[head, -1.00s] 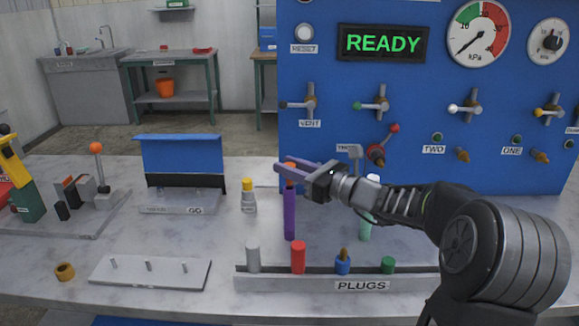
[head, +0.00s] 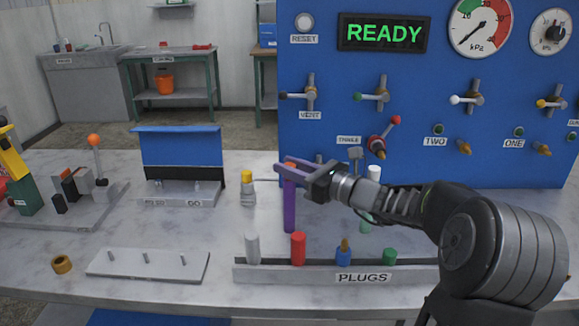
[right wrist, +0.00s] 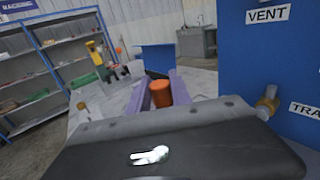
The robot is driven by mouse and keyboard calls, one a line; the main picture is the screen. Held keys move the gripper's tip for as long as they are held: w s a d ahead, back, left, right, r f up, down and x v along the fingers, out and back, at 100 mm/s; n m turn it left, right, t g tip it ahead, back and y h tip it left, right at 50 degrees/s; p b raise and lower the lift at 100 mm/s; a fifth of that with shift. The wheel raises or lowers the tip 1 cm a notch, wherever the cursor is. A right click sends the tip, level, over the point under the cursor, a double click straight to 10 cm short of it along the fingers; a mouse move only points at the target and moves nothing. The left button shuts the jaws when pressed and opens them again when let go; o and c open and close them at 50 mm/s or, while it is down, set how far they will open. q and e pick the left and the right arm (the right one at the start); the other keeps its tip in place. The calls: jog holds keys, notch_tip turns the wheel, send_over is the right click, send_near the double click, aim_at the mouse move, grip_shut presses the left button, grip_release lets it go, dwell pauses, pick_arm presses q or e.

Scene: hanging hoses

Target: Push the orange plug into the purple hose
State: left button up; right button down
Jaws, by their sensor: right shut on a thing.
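The purple hose (head: 290,208) stands upright behind the plug rack in the head view, with its upper end right below my right gripper (head: 287,169). The plug (right wrist: 161,94) also shows between both fingers in the right wrist view. Plug and hose line up, one above the other. The fingers hide the place where they meet, so I cannot tell how deep the plug sits. My left gripper is not in view.
A rack marked PLUGS (head: 300,274) holds white, red, blue and green pieces in front of the hose. A light green hose (head: 365,222) stands right of it, partly behind my arm. The blue panel (head: 335,110) rises behind. A yellow-capped bottle (head: 247,192) stands left.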

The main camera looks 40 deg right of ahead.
jog(key=shift+f+b, duration=0.3)
jog(key=shift+f, duration=0.05)
jog(key=c, duration=1.1)
grip_release()
jog(key=shift+s, duration=0.1)
jog(key=v, duration=0.7)
jog(key=shift+s+d, duration=0.1)
jog(key=shift+s, duration=0.2)
